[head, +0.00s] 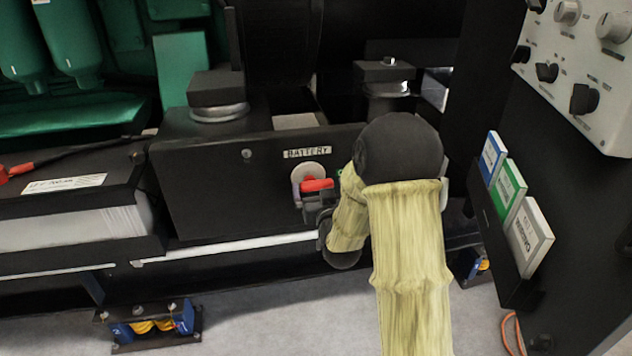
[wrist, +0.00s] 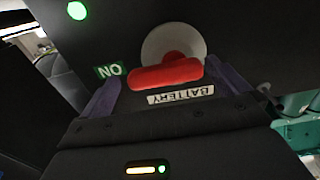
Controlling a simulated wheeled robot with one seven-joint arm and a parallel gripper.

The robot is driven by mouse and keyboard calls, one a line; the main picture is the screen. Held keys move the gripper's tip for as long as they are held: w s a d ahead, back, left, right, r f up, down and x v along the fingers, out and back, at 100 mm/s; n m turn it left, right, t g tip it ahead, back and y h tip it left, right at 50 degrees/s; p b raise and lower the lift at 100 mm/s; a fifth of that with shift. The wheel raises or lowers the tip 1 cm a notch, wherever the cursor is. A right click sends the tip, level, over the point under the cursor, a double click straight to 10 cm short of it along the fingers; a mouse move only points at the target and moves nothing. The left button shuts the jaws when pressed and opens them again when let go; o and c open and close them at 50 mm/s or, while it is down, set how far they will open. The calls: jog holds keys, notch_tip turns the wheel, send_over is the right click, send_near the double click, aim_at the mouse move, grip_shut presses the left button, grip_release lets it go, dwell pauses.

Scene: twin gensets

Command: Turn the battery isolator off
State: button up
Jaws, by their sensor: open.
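The battery isolator has a red handle (head: 317,184) on a pale round plate (head: 306,174), below the BATTERY label (head: 307,153) on a black panel. The handle lies about level, its free end toward the right in the head view. In the wrist view the picture is inverted; the red handle (wrist: 166,74) points toward the green ON label (wrist: 109,70). My gripper (head: 314,202) is at the handle in the head view, partly hidden by my arm. In the wrist view my gripper (wrist: 163,82) is open, with one finger either side of the handle. Contact is unclear.
A control panel (head: 585,60) with knobs and a holder of coloured booklets (head: 514,190) stand at the right. A battery (head: 75,220) with a red-ended cable (head: 20,172) is at the left. A green lamp (wrist: 77,11) glows near the isolator.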

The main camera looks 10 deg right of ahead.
jog(key=shift+w+a, duration=0.2)
jog(key=shift+s, duration=0.3)
jog(key=c, duration=0.3)
jog(key=shift+a, duration=0.2)
jog(key=c, duration=0.6)
jog(key=shift+c, duration=0.2)
